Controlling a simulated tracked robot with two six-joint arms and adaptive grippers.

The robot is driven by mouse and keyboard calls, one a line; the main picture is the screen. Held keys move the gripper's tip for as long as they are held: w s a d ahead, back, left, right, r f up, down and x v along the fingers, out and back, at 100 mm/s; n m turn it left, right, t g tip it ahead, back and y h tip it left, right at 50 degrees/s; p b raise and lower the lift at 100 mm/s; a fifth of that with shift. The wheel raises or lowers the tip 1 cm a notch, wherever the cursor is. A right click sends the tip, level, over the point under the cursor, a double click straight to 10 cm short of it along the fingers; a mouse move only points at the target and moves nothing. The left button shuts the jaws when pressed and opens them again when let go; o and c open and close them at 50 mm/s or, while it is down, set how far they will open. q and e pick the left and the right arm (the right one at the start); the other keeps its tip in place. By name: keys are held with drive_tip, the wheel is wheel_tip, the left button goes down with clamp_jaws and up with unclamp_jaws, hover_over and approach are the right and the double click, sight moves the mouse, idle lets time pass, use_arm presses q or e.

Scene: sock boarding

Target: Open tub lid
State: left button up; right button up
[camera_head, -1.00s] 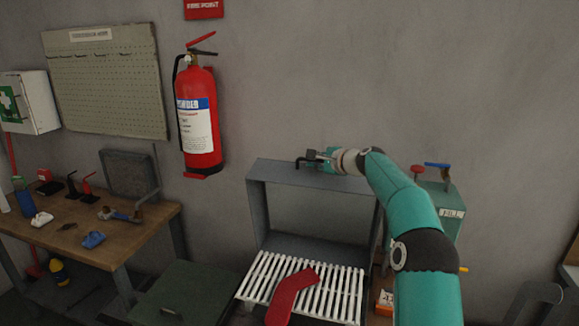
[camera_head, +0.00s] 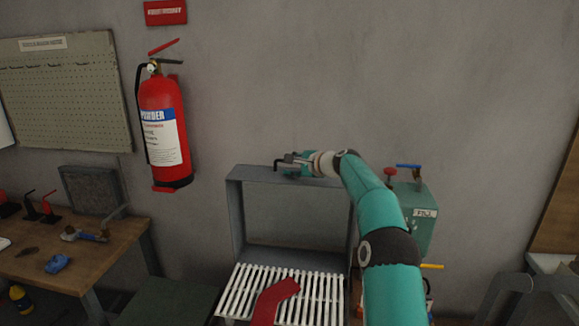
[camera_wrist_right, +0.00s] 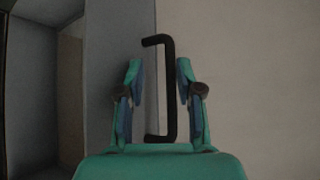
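A grey box-like frame, which looks like the tub lid (camera_head: 241,215), stands upright behind a white slatted rack (camera_head: 240,290). A black bar handle (camera_head: 277,164) sticks out at its top edge. My right gripper (camera_head: 291,160) is at this handle, above the frame's top edge. In the right wrist view the handle (camera_wrist_right: 170,90) stands upright between the two fingers of my right gripper (camera_wrist_right: 160,75). The fingers are spread, with a gap to the handle on the left and little gap on the right. A red sock (camera_head: 275,303) lies on the slats. My left gripper is out of view.
A green cabinet (camera_head: 415,220) with a red knob and blue lever stands right of the frame, behind my right arm. A dark green box top (camera_head: 165,305) is left of the slats.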

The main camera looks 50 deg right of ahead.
drive_tip(key=shift+s, duration=0.1)
drive_tip(key=shift+s+a+r, duration=0.1)
drive_tip(key=shift+s+r, duration=0.1)
drive_tip(key=shift+s, duration=0.25)
drive_tip(key=v, duration=1)
drive_tip(key=shift+s+a, duration=0.15)
drive_tip(key=shift+s, duration=0.25)
